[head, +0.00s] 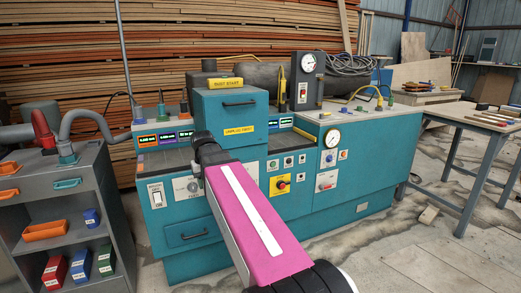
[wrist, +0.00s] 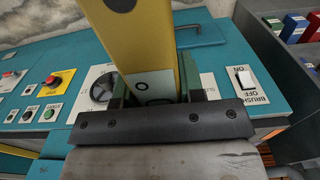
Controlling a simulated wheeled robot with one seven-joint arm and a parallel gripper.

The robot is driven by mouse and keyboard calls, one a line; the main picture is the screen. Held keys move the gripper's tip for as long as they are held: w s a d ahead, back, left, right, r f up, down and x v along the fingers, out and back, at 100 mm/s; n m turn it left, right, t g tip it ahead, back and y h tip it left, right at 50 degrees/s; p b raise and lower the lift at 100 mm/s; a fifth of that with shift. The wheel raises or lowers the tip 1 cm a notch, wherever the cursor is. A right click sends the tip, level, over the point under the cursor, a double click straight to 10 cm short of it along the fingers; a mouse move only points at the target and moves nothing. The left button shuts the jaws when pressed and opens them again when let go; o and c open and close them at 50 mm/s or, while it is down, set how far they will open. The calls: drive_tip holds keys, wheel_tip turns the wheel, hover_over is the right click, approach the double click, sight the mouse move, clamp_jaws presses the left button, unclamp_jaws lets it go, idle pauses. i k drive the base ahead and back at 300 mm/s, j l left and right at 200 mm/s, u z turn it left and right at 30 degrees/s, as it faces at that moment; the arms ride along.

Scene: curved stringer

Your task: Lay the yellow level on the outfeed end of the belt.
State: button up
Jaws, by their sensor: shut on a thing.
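In the wrist view the yellow level (wrist: 150,45) is between the fingers of my gripper (wrist: 160,95), which is shut on it. The level stretches from the fingertips to the top edge of that view, in front of the teal control panel. In the head view my pink arm reaches to the machine's front, and I cannot make out the fingers or the held level behind it. The dark belt (head: 164,162) runs under the teal hood (head: 234,112). Its right end, beyond the hood, is only partly seen.
A gauge box (head: 306,80) stands behind the belt's right part. A short yellow strip (head: 303,134) shows beside the hood. A grey shelf cart (head: 60,205) stands at the left, and a workbench (head: 480,117) at the right.

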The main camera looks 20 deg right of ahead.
sight(281, 140)
drive_tip(key=i+l+z, duration=0.1)
drive_tip(key=l+z, duration=0.3)
drive_tip(key=i+l+z, duration=0.15)
drive_tip(key=z, duration=0.25)
drive_tip(key=i+l+z, duration=0.35)
drive_tip(key=i, duration=0.35)
drive_tip(key=i+j, duration=0.1)
drive_tip(key=i, duration=0.15)
